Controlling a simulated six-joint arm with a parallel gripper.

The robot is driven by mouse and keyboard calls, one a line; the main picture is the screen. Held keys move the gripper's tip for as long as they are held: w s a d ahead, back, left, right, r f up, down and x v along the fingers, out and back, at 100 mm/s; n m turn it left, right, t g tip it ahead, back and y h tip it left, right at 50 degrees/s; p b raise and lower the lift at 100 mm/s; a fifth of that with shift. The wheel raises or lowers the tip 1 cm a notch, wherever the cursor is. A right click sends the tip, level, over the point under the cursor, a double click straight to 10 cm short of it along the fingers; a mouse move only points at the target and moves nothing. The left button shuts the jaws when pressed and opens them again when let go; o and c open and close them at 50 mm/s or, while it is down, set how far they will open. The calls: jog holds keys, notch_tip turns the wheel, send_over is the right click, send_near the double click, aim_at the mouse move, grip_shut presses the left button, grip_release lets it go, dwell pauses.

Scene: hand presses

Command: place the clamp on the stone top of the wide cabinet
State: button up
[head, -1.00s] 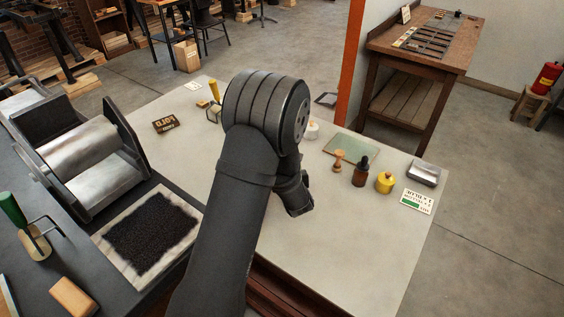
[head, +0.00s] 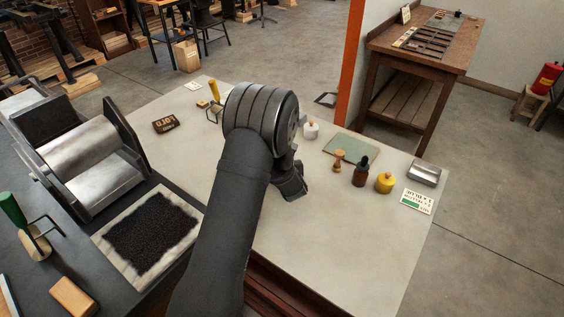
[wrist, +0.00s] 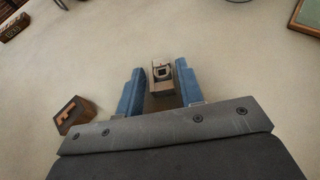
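My gripper (wrist: 160,84) has two blue fingers, with a small pale, block-like thing, which I take for the clamp (wrist: 162,72), between them in the wrist view. It has a dark square and a touch of red on its end. In the head view my gripper (head: 292,190) is over the pale stone top (head: 330,245) of the wide cabinet; the clamp is hidden there. I cannot tell its exact height above the stone.
A brown lettered block (wrist: 75,115) lies left of my gripper in the wrist view. In the head view a green sheet (head: 352,148), a dark bottle (head: 361,173), a yellow pot (head: 384,183) and a metal tray (head: 424,172) stand to the right. The stone's front right is clear.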

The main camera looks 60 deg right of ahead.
grip_shut()
jog(key=shift+r, duration=0.15)
jog(key=shift+r, duration=0.6)
notch_tip(320, 180, up, 2)
jog(key=shift+r, duration=0.25)
jog(key=s+a+r, duration=0.1)
jog(key=s+r, duration=0.6)
jog(key=s, duration=0.5)
jog(key=w+a+r, duration=0.5)
jog(key=w+r, duration=0.1)
jog(key=w, duration=0.2)
jog(key=w+a+r, duration=0.4)
jog(key=w+r, duration=0.2)
jog(key=w, duration=0.2)
jog(key=w+a+r, duration=0.3)
jog(key=w+a, duration=0.1)
jog(key=a, duration=0.5)
jog(key=w+a+r+n+y, duration=0.1)
jog(key=w+a+r, duration=0.3)
jog(key=a, duration=0.5)
jog(key=shift+w+a+t, duration=0.2)
jog(key=shift+w+t, duration=0.1)
jog(key=shift+w, duration=0.1)
